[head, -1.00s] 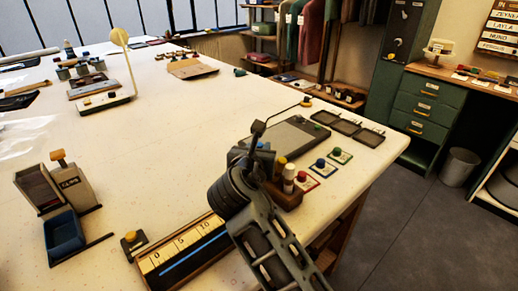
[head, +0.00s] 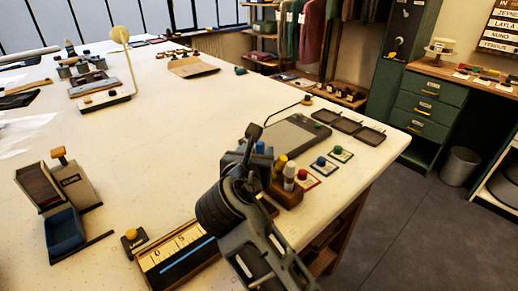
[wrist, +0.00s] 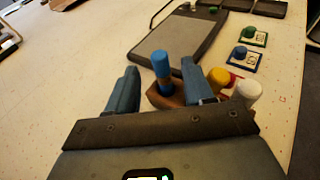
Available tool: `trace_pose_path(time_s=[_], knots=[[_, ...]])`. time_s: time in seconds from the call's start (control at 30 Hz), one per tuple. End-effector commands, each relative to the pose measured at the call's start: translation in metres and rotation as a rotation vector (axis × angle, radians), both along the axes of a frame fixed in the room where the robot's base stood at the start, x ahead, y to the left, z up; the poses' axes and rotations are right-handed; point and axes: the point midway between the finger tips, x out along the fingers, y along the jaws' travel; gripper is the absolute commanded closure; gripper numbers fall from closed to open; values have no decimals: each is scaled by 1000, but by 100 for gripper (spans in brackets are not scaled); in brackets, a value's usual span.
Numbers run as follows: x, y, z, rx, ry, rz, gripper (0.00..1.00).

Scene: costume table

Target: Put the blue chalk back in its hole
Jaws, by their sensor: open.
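The blue chalk (wrist: 160,62) stands nearly upright at the wooden block (wrist: 165,98) in the wrist view. Its lower end meets the block, but I cannot tell how deep it sits. My gripper (wrist: 160,70) is open, with one finger on each side of the blue chalk and gaps visible. In the head view my gripper (head: 248,152) hides part of the block (head: 288,198).
A grey slate (head: 295,135) and dark trays (head: 350,126) lie behind the block. Red, blue and green knobs on cards (head: 322,164) sit to its right, near the table edge. A ruler box (head: 178,255) lies at front left. The table's middle is clear.

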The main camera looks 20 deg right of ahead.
Motion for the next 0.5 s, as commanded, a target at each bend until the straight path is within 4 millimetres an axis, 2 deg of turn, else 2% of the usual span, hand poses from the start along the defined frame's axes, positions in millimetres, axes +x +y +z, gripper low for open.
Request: trace_pose_path(time_s=[0.23,0.5], knots=[[-40,27,13,0,0,2,48],[-59,40,20,-1,1,0,48]])
